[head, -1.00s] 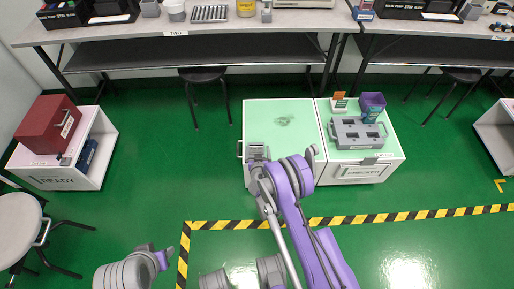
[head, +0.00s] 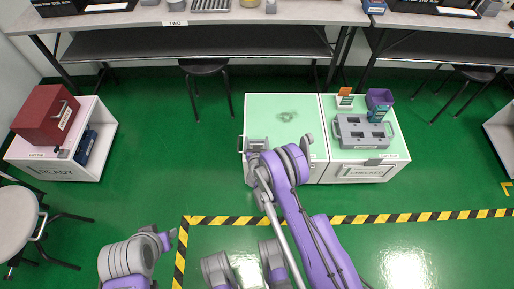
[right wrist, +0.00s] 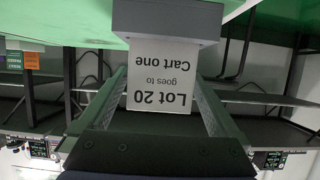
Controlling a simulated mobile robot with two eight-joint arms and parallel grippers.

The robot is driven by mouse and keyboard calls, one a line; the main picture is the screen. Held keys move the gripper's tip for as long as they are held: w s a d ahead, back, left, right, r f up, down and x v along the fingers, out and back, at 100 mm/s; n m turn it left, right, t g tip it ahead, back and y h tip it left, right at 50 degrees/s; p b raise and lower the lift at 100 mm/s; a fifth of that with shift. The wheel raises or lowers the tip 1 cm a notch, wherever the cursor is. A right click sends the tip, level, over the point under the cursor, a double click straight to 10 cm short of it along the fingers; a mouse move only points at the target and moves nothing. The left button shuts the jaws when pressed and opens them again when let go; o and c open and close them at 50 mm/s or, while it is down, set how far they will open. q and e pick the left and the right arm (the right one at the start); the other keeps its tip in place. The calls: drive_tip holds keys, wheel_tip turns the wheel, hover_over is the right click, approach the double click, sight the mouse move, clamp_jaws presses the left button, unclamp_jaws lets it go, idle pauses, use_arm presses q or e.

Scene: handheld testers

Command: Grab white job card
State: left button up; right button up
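The white job card (right wrist: 160,80) reads "Lot 20 goes to Cart one" and shows upside down in the right wrist view. In the head view the grey holder (head: 256,145) is at the front left corner of the left green-topped cart; the card's face is hidden there. My right gripper (right wrist: 162,85) is open, one finger on either side of the card; no grip is visible. In the head view my arm mostly hides it. My left gripper (head: 168,240) is low at the left, away from the carts, its opening unclear.
The left green-topped cart (head: 280,122) is otherwise bare. A READY cart (head: 55,172) with a red case (head: 44,114) stands left. Green floor lies between.

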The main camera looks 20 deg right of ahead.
drive_tip(key=c, duration=1.1)
